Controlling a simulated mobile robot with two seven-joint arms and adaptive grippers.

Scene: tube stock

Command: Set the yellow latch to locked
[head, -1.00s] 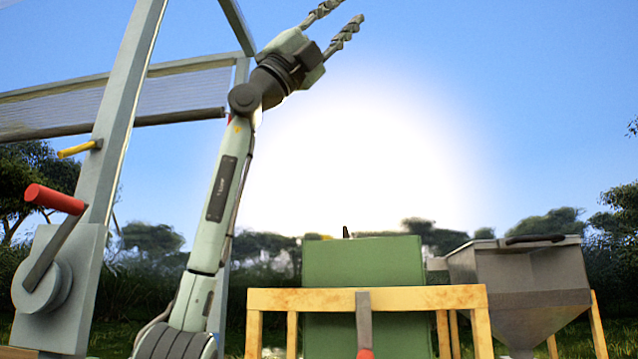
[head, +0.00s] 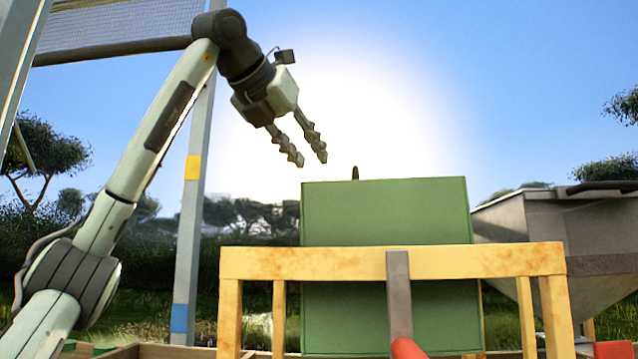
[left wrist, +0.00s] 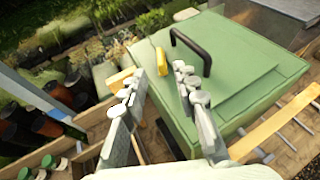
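The green box (head: 385,210) stands in a yellow wooden frame, and its lid with a dark handle shows in the left wrist view (left wrist: 240,75). Two small yellow pieces show there: a short bar (left wrist: 163,55) at the lid's near left edge, and another (left wrist: 122,78) partly behind the left finger. I cannot tell which is the yellow latch, or its setting. In the head view the box hides any latch. My left gripper (head: 311,160) is open and empty, pointing down above the box's left rear; its fingertips (left wrist: 160,70) straddle the short bar in view. My right gripper is not in view.
The yellow frame (head: 300,264) carries a grey bar (head: 399,290) with a red end in front. A grey hopper (head: 535,225) stands right. A post (head: 190,230) with yellow and blue bands rises left. Pots (left wrist: 48,128) sit beside wooden boards. Above the box is open air.

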